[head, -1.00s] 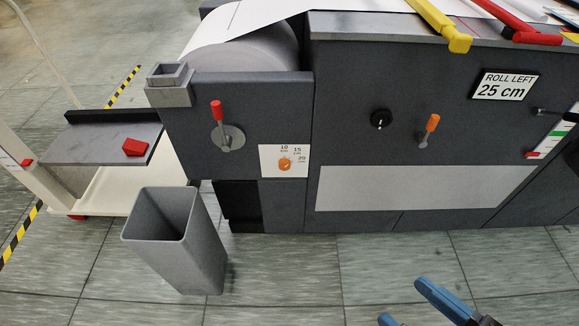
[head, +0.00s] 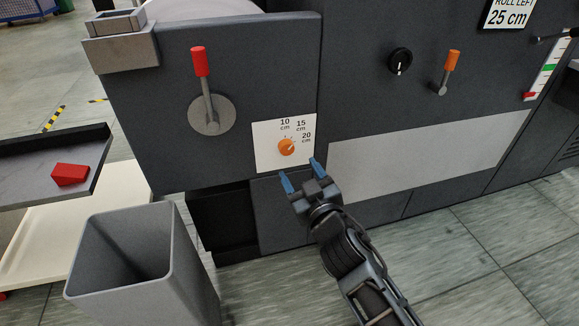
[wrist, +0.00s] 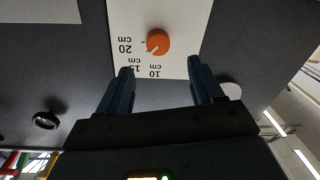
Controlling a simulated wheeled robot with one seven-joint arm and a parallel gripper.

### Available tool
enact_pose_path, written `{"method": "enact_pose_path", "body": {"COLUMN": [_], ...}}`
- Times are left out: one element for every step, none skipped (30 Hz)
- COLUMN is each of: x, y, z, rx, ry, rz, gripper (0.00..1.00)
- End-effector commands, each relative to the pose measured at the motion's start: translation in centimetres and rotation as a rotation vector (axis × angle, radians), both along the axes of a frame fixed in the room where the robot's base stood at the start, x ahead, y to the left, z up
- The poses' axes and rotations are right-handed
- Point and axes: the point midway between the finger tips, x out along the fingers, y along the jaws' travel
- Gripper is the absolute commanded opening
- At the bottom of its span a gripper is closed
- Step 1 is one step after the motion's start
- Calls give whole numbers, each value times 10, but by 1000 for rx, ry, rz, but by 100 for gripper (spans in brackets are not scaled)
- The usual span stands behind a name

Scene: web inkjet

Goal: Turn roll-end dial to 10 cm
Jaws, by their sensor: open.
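The roll-end dial (head: 286,147) is a small orange knob on a white plate (head: 265,160) marked 10, 15 and 20 cm, on the dark machine front. In the wrist view the dial (wrist: 158,41) appears upside down, its pale pointer mark towards the 15 to 20 cm side; the exact setting is hard to tell. My gripper (head: 300,172) is open and empty, its blue fingers just below and right of the dial in the head view. In the wrist view the dial lies beyond the gap between the fingertips (wrist: 160,68), apparently not touched.
A red-handled lever (head: 202,85) is up-left of the plate. A black knob (head: 400,61) and an orange-handled lever (head: 449,72) are to the right. A grey bin (head: 140,245) and a shelf with a red block (head: 70,174) stand at left.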

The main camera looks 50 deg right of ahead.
Motion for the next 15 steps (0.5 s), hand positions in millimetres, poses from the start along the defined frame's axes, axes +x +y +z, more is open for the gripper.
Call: {"method": "enact_pose_path", "body": {"x": [4,6,9,12,15,20,24,28,33,38,41,47,50,53,57], "y": [-4,-5,-7,-9,-11,-14,-16,-18,-21,-24,-26,-29,-31,-32,-35], "z": [-1,-1,0,1,2,1,2,2,2,2,2,2,2,1,1], "rx": [-3,-4,-5,-6,-6,-5,-6,-6,-6,-6,-5,-5,-5,-5,-4], "ry": [-2,-2,-1,-2,-2,-1,-2,-3,-2,-3,-2,-2,-2,-2,-3], "rz": [-4,-5,-6,-6,-6,-5,-6,-6,-5,-5,-4,-4,-4,-4,-4], "gripper": [66,66,66,66,66,66,66,66,66,66,66,66,66,66,66]}}
